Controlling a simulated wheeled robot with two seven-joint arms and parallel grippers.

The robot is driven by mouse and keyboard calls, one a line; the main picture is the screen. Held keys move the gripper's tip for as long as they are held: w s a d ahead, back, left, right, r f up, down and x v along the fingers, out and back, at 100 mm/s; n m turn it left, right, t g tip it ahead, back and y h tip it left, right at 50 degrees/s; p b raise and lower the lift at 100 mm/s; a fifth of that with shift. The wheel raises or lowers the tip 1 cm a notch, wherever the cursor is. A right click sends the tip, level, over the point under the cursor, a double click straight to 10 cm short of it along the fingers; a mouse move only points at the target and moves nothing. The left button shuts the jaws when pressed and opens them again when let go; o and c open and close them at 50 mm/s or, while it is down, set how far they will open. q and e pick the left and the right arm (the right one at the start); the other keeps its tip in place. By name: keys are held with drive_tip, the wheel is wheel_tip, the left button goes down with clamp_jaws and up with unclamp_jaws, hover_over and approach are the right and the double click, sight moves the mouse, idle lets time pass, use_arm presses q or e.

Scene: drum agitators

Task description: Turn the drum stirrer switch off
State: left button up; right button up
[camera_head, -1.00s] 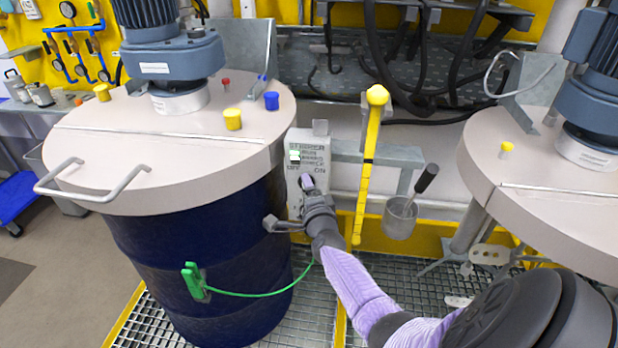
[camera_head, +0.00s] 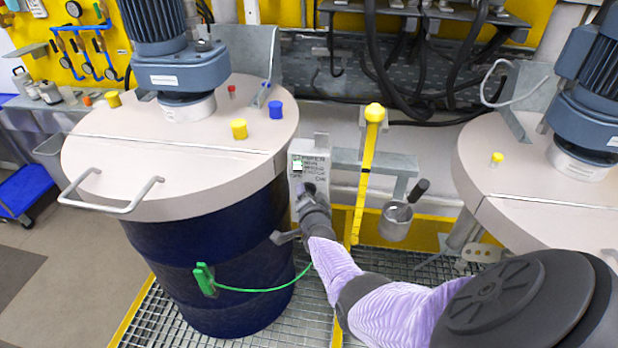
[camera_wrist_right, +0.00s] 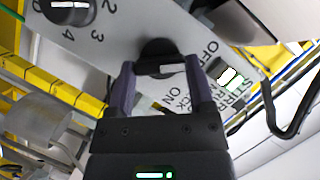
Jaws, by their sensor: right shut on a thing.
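The stirrer switch is a black rotary knob (camera_wrist_right: 157,48) on a grey panel, with OFF and ON labels beside it. My right gripper (camera_wrist_right: 160,70) is shut on the knob's bar, one purple finger at each end. A white mark shows on the right half of the bar; I cannot tell exactly which label it points to. In the head view the grey stirrer panel (camera_head: 309,166) stands beside the dark blue drum (camera_head: 215,262). My right gripper (camera_head: 308,189) covers most of the knob there. My left gripper is not in view.
A second knob with numbers (camera_wrist_right: 68,8) is on the panel in the wrist view. A yellow-topped lever (camera_head: 366,170) and a small metal cup (camera_head: 396,221) are just right of the panel. A green clamp (camera_head: 204,279) with a cable is on the drum.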

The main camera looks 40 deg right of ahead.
drive_tip(key=shift+f, duration=0.1)
idle(0.3)
drive_tip(key=o, duration=1.2)
drive_tip(key=shift+o, duration=0.2)
drive_tip(key=p+v, duration=0.6)
drive_tip(key=v, duration=0.4)
